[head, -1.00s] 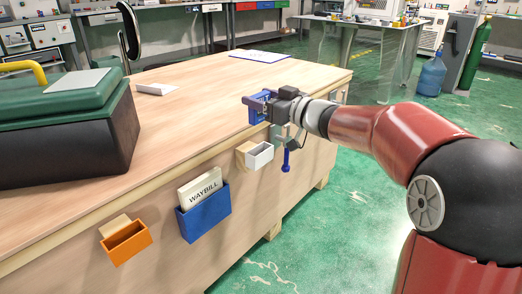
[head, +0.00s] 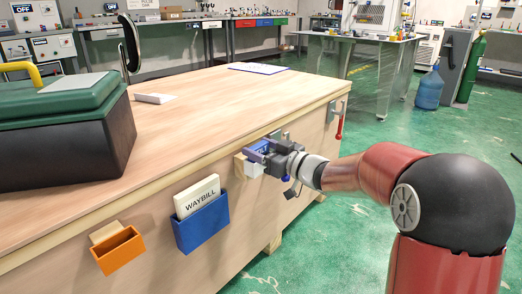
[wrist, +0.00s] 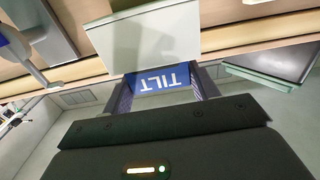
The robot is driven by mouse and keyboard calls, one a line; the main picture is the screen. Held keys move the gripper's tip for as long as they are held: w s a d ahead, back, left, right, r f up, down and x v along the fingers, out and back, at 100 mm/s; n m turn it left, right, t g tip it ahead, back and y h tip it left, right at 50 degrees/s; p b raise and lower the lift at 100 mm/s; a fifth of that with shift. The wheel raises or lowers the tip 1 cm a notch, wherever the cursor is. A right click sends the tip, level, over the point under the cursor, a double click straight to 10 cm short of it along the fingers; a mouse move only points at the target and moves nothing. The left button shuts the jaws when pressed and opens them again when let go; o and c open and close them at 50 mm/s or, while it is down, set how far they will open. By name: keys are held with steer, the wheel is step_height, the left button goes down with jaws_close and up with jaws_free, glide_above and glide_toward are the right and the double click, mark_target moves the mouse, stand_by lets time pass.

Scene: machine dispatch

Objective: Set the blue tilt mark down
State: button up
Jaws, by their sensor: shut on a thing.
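The blue tilt mark (wrist: 160,78) is between the two fingers of my gripper (wrist: 163,88); its white TILT lettering reads upside down in the wrist view. In the head view my gripper (head: 261,151) is shut on the mark (head: 262,145) at the bench's side edge. A small white pocket (head: 254,170) on the bench side is just below the gripper. A pale box face (wrist: 155,40), probably this pocket, adjoins the mark in the wrist view. I cannot tell whether mark and pocket touch. My gripper hides part of both.
A blue pocket (head: 203,223) with a WAYBILL card and an orange pocket (head: 119,250) are on the bench side to the left. A red handle (head: 340,126) hangs to the right. A green-lidded case (head: 70,98) stands on the bench top (head: 200,100), which is mostly clear.

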steer(key=shift+f, duration=0.1)
steer(key=o, duration=1.1)
